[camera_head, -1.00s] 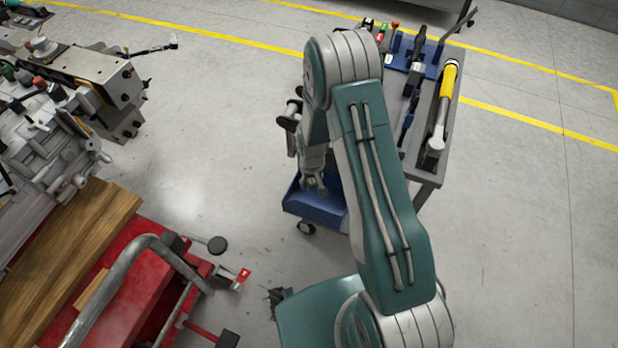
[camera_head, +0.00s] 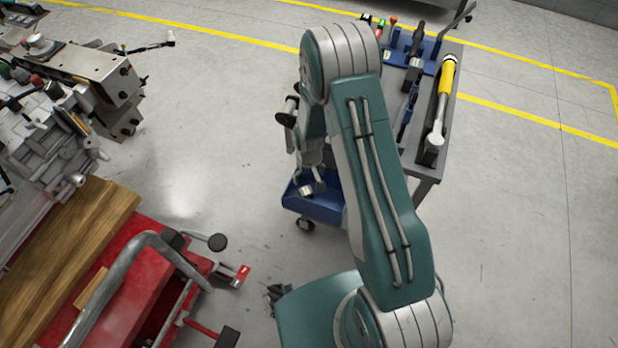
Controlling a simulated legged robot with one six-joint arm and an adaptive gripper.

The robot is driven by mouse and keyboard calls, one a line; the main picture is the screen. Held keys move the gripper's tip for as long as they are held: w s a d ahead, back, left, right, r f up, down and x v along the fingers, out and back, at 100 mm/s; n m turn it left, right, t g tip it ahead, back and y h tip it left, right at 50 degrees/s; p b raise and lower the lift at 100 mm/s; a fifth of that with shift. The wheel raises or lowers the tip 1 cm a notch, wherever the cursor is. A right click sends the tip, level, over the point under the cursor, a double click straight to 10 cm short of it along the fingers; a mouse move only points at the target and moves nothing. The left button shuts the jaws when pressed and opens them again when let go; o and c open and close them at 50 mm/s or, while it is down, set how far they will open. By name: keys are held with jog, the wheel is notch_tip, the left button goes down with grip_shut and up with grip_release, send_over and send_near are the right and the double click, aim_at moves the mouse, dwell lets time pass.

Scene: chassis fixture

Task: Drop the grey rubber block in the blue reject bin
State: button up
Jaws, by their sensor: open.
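A blue bin (camera_head: 325,211) stands low at the side of the grey tool cart, partly hidden behind my arm. My gripper (camera_head: 308,191) points down at the bin, in front of or over its left part. Its jaws are open, though small in this view. Whether its fingers are above the rim or inside the bin cannot be told. I cannot make out the grey rubber block. The inside of the bin is mostly hidden.
The tool cart (camera_head: 432,172) holds a yellow-handled tool (camera_head: 447,82) and a blue tool rack (camera_head: 432,55). At left are a red trolley (camera_head: 130,292) with a wooden board (camera_head: 65,235) and a metal engine-like assembly (camera_head: 45,125). The floor between is clear.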

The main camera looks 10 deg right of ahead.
notch_tip(320, 180, up, 11)
jog(key=shift+f, duration=0.2)
jog(key=shift+d, duration=0.1)
dwell(0.9)
jog(key=s+r+t, duration=0.1)
jog(key=s+r, duration=0.2)
jog(key=r, duration=0.8)
jog(key=s+r+t, duration=0.2)
jog(key=s+r, duration=0.2)
jog(key=r, duration=0.6)
jog(key=s+d+r+m+t, duration=0.1)
jog(key=s+r, duration=0.4)
jog(key=s, duration=0.2)
jog(key=s+r+t, duration=0.1)
jog(key=s+r, duration=0.4)
jog(key=s, duration=0.3)
jog(key=shift+s+d+r+m+t, duration=0.2)
jog(key=shift+d+r+m+t, duration=0.1)
jog(key=shift+d+r+m, duration=0.1)
